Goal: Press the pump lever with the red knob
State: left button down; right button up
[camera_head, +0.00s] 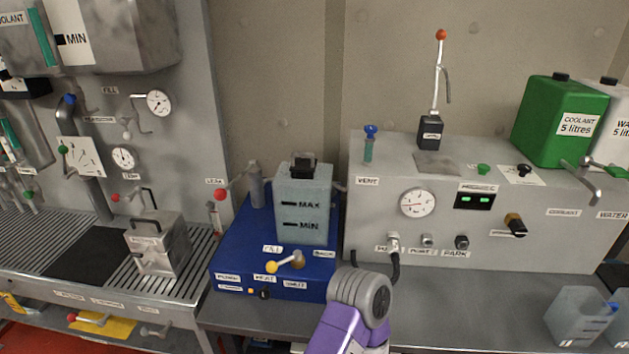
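Several levers with red knobs show. One red knob (220,194) ends a lever joined to a grey upright cylinder (257,184) at the back left of the blue unit (232,250); the lever slopes down to the left. Another red knob (441,35) tops a tall upright lever on a black block (431,132) on the grey console. A third red knob (115,198) is on the left panel. I cannot tell from labels which is the pump lever. A purple and grey arm of mine enters at the bottom centre; no gripper fingers show.
A translucent tank (303,205) marked MAX and MIN stands on the blue unit. The grey console (370,240) has a gauge (417,203), knobs and a black hose (395,268). A green coolant can (562,120) stands on top. A clear container (578,318) is at lower right.

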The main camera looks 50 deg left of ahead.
aim_at(220, 194)
jog(key=z, duration=0.45)
jog(key=k, duration=0.75)
jog(key=u, duration=1.4)
jog(key=i, duration=0.3)
jog(key=z, duration=0.05)
